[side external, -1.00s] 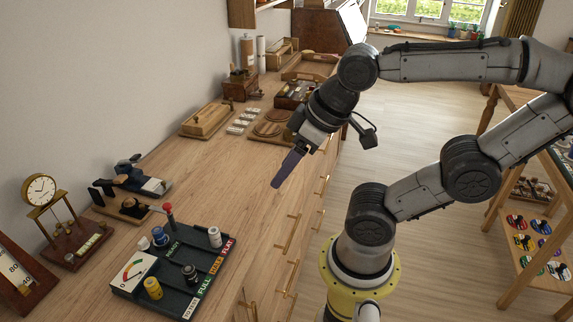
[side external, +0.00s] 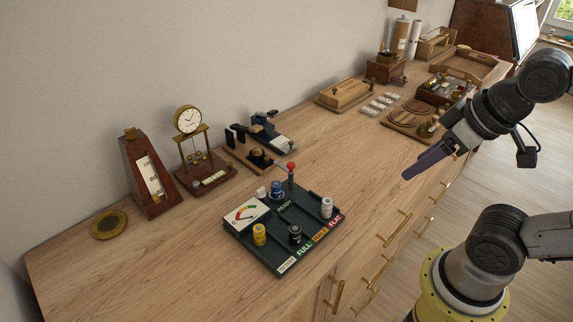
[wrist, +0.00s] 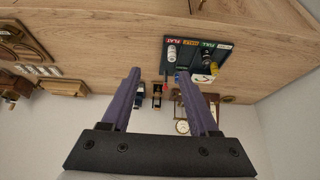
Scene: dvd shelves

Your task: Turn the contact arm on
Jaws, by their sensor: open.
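A dark board (side external: 283,224) lies on the wooden counter, with a meter, a READY label and coloured end labels. A lever with a red knob (side external: 291,167) rises at its back edge; this looks like the contact arm, though I cannot tell its setting. Yellow, black, white and blue round pieces stand on the board. The board also shows at the upper right in the wrist view (wrist: 178,42). My gripper (side external: 408,174) is open and empty, above the counter's front side, to the right of the board and apart from it. Its two purple fingers point forward in the wrist view (wrist: 161,73).
Behind the board stand a telegraph key (side external: 258,158), a black-and-blue device (side external: 270,135), a brass clock (side external: 189,122) and a metronome (side external: 148,178). A brass disc (side external: 109,225) lies at the left. Wooden boxes and trays fill the right. Bare counter lies between.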

